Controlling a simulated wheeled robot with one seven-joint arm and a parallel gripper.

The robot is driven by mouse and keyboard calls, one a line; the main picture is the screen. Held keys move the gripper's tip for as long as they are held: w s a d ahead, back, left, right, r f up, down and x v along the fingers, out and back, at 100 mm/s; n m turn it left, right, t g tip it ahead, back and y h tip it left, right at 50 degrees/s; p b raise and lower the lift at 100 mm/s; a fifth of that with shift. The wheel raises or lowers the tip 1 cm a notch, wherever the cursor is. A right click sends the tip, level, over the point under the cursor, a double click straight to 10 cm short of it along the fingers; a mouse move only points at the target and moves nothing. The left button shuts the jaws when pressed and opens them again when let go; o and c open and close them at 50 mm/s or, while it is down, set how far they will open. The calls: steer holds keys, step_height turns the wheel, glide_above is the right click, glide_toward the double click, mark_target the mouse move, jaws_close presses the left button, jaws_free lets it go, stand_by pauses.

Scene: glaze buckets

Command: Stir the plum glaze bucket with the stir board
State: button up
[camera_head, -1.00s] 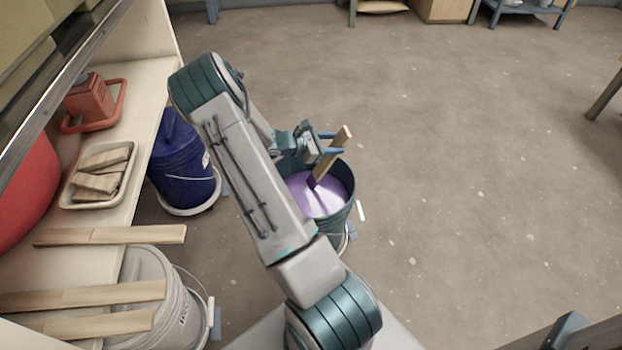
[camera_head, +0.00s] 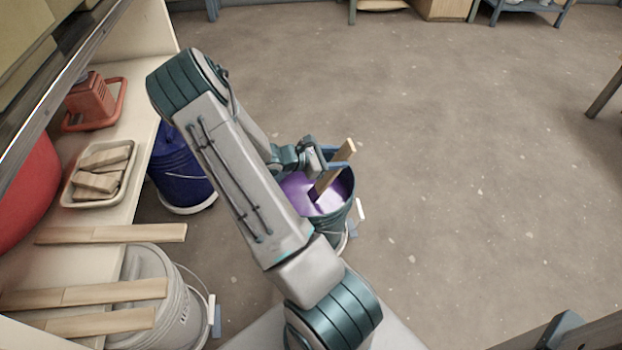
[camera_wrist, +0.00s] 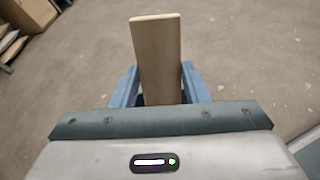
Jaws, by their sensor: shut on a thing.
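The stir board (camera_head: 331,172) is a flat wooden paddle, tilted, with its lower end in the purple glaze. The plum glaze bucket (camera_head: 343,210) is dark teal, open, and stands on the floor; part of it is hidden behind my arm. My gripper (camera_head: 340,158) is shut on the board's upper part, above the bucket. In the wrist view the stir board (camera_wrist: 157,55) stands up between the blue fingers of my gripper (camera_wrist: 160,88). The board's dipped end is hidden in the glaze.
A lidded blue bucket (camera_head: 180,172) and a lidded white bucket (camera_head: 160,290) stand along the bench at left. Several loose wooden boards (camera_head: 110,234) lie over the bench edge. A tray of wood blocks (camera_head: 68,190) sits on the bench.

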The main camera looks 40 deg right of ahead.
steer(key=s+d+r+p, duration=0.2)
steer(key=r+p, duration=0.2)
steer(key=r, duration=0.3)
steer(key=s+d+r+p, duration=0.2)
steer(key=r+p, duration=0.2)
steer(key=r, duration=0.3)
steer(key=s+d+r+p, duration=0.2)
steer(key=r+p, duration=0.3)
steer(key=r, duration=0.2)
steer(key=shift+s, duration=0.25)
steer(key=shift+r, duration=0.15)
stand_by(0.8)
